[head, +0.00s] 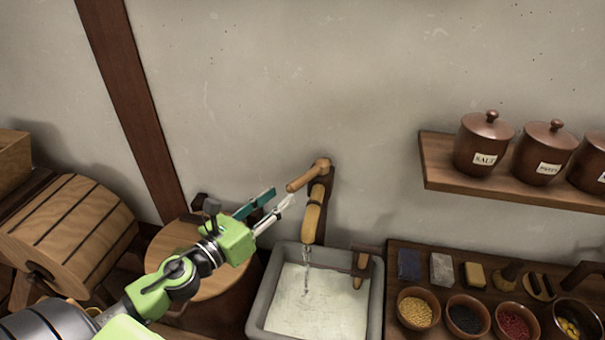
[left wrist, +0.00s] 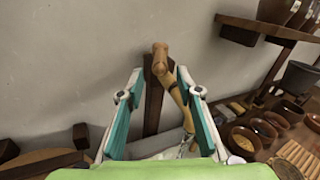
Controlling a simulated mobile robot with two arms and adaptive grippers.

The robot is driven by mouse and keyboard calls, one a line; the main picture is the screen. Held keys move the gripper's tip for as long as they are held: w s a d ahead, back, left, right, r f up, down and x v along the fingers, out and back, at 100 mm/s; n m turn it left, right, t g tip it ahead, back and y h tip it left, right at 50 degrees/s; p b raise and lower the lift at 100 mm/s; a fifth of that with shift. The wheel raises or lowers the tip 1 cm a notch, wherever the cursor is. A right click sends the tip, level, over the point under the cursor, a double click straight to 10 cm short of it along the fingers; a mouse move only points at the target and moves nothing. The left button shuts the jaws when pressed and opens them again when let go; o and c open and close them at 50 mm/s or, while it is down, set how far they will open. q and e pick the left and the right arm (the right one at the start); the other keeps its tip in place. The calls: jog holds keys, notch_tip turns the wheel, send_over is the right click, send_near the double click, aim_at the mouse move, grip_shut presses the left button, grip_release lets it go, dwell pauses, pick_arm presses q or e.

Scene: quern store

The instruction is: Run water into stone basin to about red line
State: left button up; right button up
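The grey stone basin (head: 376,305) stands below a wooden tap spout (head: 314,215) on the wall. A thin stream of water (head: 307,275) falls from the spout into the basin, where it ripples. I cannot make out the red line or the exact level. The tap's wooden handle (head: 305,177) points left and toward me. My left gripper (head: 281,196) is open, its fingertips close to the handle's free end. In the left wrist view the handle (left wrist: 160,60) shows between and beyond the spread fingers; contact is unclear. My right gripper is out of view.
A round wooden lid (head: 185,250) lies left of the basin, with a slatted barrel (head: 70,225) farther left. A wooden piece (head: 361,264) sits at the basin's back right. A tray (head: 400,270) of bowls and blocks stands right, under a shelf (head: 440,172) of lidded jars.

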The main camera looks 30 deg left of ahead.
aim_at(287, 190)
pick_arm(q)
jog(key=w, duration=0.2)
jog(key=p, duration=0.1)
jog(key=shift+w+d+r, duration=0.25)
jog(key=shift+w, duration=0.15)
jog(key=shift+w+d+p, duration=0.2)
jog(key=shift+w+p, duration=0.1)
jog(key=shift+w, duration=0.55)
jog(key=w+p, duration=0.1)
jog(key=w, duration=0.1)
jog(key=w+d+p, duration=0.1)
jog(key=w, duration=0.2)
jog(key=shift+w+f, duration=0.2)
jog(key=shift+w, duration=0.15)
jog(key=shift+w+d+f, duration=0.1)
jog(key=shift+w+d, duration=0.1)
jog(key=shift+w, duration=0.3)
jog(key=c, duration=0.9)
grip_shut()
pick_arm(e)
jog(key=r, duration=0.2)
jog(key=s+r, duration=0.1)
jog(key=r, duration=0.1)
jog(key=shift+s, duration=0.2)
